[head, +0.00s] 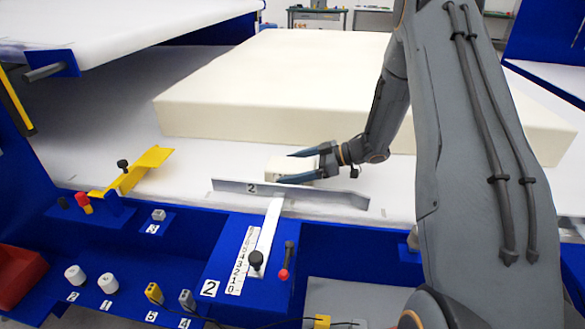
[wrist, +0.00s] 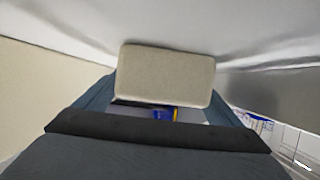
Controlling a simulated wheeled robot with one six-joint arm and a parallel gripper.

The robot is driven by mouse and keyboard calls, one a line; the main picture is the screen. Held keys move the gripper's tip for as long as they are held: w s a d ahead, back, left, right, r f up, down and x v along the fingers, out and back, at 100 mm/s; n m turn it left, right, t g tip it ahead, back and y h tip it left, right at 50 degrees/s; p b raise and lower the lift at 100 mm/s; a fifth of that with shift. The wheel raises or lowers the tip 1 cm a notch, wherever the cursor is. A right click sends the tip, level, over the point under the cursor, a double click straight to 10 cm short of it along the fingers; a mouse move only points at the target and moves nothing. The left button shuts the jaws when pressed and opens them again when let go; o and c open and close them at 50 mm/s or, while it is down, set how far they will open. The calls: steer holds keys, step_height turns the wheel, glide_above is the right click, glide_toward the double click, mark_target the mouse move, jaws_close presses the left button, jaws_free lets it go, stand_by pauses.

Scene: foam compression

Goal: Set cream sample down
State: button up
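The cream sample (head: 290,165) is a small pale block between the two fingers of my gripper (head: 297,166), just behind the grey plate marked 2 in the head view. In the wrist view the sample (wrist: 165,75) shows as a beige rounded rectangle, with the dark fingers of my gripper (wrist: 160,103) closed on its left and right sides. The sample is over the white surface (head: 140,190); whether it touches that surface I cannot tell. My fingers hide part of its sides.
A large cream foam slab (head: 290,85) lies behind my gripper. The grey plate marked 2 (head: 315,194) stands in front. A yellow bracket (head: 140,168) is at the left. The blue front panel (head: 330,245) carries levers and knobs. White surface lies free left of my gripper.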

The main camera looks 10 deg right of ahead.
steer(key=shift+d+r, duration=0.15)
steer(key=shift+r, duration=0.05)
steer(key=b+v, duration=0.1)
steer(key=v, duration=1)
steer(key=shift+d+r, duration=0.2)
steer(key=w+r+m+t+h, duration=0.3)
steer(key=w+t+h, duration=0.15)
steer(key=w, duration=0.25)
steer(key=s+a+m+g+h, duration=0.2)
steer(key=s+m+g, duration=0.1)
steer(key=s, duration=0.8)
steer(key=s+a+f+m+g+h, duration=0.1)
steer(key=s+a+m+g+h, duration=0.2)
steer(key=s, duration=0.9)
steer(key=s+a+f+m+g+h, duration=0.1)
steer(key=s+a+m+g+h, duration=0.2)
steer(key=s, duration=0.8)
steer(key=shift+s+a+m+g, duration=0.15)
steer(key=shift+s+m+g, duration=0.25)
steer(key=shift+m, duration=0.5)
steer(key=shift+w+r, duration=0.1)
steer(key=shift+w, duration=0.05)
